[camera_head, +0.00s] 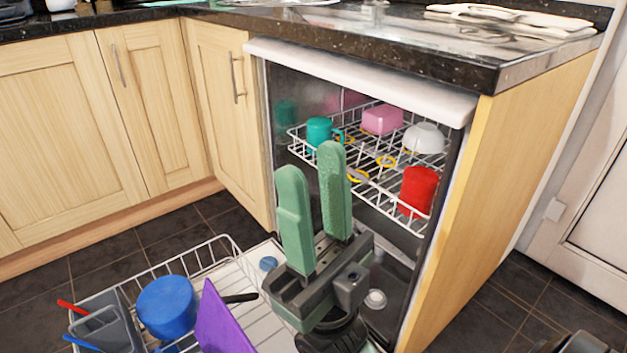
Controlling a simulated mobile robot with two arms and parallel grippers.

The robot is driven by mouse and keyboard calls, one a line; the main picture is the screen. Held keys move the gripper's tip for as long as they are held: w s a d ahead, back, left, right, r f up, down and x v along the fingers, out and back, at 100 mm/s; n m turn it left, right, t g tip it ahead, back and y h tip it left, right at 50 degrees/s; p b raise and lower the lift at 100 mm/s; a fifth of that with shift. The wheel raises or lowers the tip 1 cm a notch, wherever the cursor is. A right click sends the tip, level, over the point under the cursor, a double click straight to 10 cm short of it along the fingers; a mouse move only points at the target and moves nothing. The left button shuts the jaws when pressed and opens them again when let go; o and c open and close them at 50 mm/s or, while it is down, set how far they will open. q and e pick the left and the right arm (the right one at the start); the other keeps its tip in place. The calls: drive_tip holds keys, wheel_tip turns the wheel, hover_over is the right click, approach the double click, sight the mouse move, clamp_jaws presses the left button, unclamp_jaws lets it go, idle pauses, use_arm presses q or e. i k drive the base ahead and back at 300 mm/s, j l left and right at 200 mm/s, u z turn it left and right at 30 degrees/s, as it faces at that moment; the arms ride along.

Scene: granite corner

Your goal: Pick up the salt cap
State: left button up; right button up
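My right gripper (311,163) is in the middle of the view, pointing up in the picture in front of the open dishwasher (360,69). Its two green fingers are apart with nothing between them. A small blue round cap (268,263) lies on the lowered door, just left of the gripper's base. A small whitish round piece (376,299) is on the dishwasher floor, right of the gripper's body. I cannot tell for certain which of these is the salt cap. The gripper touches neither. My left gripper is not in view.
The upper rack (408,222) holds a teal mug (319,131), a pink box (382,120), a white bowl (424,138) and a red cup (418,187). The lower rack holds a blue pot (167,307), a purple board (226,325) and a grey cutlery basket (104,328). A granite counter (400,45) overhangs.

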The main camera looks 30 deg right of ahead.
sight(265, 264)
drive_tip(key=z, duration=1.5)
drive_tip(key=u, duration=0.9)
drive_tip(key=l+z, duration=0.35)
drive_tip(key=l, duration=0.55)
drive_tip(key=i, duration=0.45)
